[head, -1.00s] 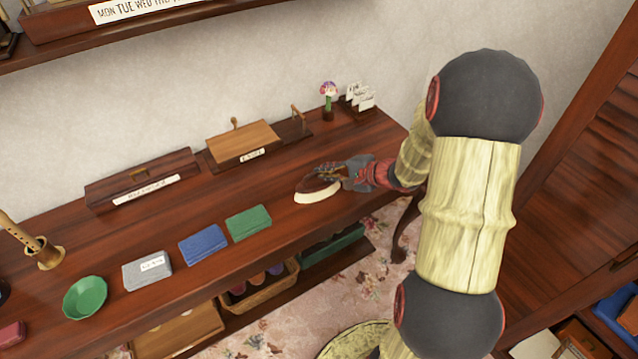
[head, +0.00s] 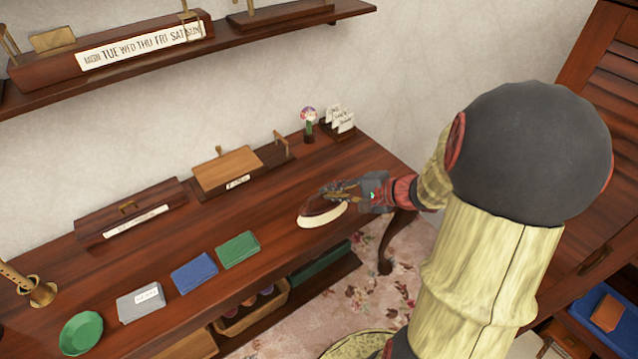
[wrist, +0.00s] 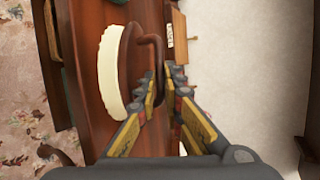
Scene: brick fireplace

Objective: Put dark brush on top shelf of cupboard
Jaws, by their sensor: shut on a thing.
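The dark brush (head: 322,214) has a dark brown back and cream bristles. It is at the right end of the wooden desk, near the front edge, bristles down. I cannot tell whether it touches the desktop. My gripper (head: 345,190) reaches in from the right and is shut on its handle. In the wrist view the brush (wrist: 112,70) lies left of my gripper (wrist: 160,82), with its curved handle between the fingertips. The cupboard (head: 610,85) stands at the right, with a louvered dark wood door. Its top shelf is not clearly in view.
Green (head: 238,249), blue (head: 194,273) and grey (head: 140,302) blocks and a green bowl (head: 82,333) line the desk front. Wooden boxes, a flower (head: 309,120) and a card holder (head: 339,122) stand behind. A wall shelf (head: 200,60) hangs above.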

